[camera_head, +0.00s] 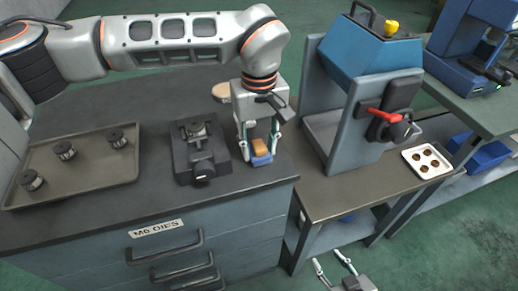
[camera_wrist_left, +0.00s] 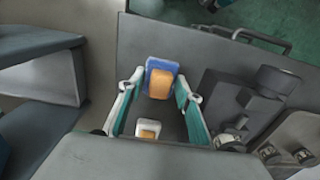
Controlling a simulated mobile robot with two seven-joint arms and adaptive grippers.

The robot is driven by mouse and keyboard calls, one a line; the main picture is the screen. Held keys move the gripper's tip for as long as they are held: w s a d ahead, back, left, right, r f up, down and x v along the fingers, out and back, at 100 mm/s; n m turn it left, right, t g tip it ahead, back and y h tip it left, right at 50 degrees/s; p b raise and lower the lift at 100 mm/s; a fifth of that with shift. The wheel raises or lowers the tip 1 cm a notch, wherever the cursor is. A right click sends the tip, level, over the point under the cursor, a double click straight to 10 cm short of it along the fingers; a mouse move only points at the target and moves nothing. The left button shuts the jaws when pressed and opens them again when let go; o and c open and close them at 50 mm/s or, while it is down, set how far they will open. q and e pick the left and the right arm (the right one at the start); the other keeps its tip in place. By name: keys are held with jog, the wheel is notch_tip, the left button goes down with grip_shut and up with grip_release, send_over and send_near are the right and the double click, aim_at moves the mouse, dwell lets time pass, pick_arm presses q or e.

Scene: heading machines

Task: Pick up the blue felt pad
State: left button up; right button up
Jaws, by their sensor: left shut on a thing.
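The blue felt pad (camera_head: 262,161) is a small blue block with an orange part on top, at the front right of the dark bench. My left gripper (camera_head: 259,149) points down over it with a finger on each side, shut on it. In the left wrist view the pad (camera_wrist_left: 152,65) shows its blue edge around the orange part, between the fingers of the left gripper (camera_wrist_left: 155,92). I cannot tell whether the pad touches the bench. My right gripper (camera_head: 334,266) is open and empty at the bottom edge, low in front of the benches.
A black fixture (camera_head: 198,165) stands just left of the pad. A tray (camera_head: 110,178) with several cylindrical dies lies further left. A round tan-topped thing (camera_head: 221,91) is behind. A blue-grey machine (camera_head: 345,135) with a red handle stands right, beside a white tray (camera_head: 438,165).

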aim_at(259, 145)
pick_arm(q)
notch_tip(259, 145, up, 20)
jog(key=p, duration=0.1)
jog(key=shift+p, duration=0.35)
jog(key=o, duration=0.4)
jog(key=c, duration=0.4)
jog(key=shift+r, duration=0.1)
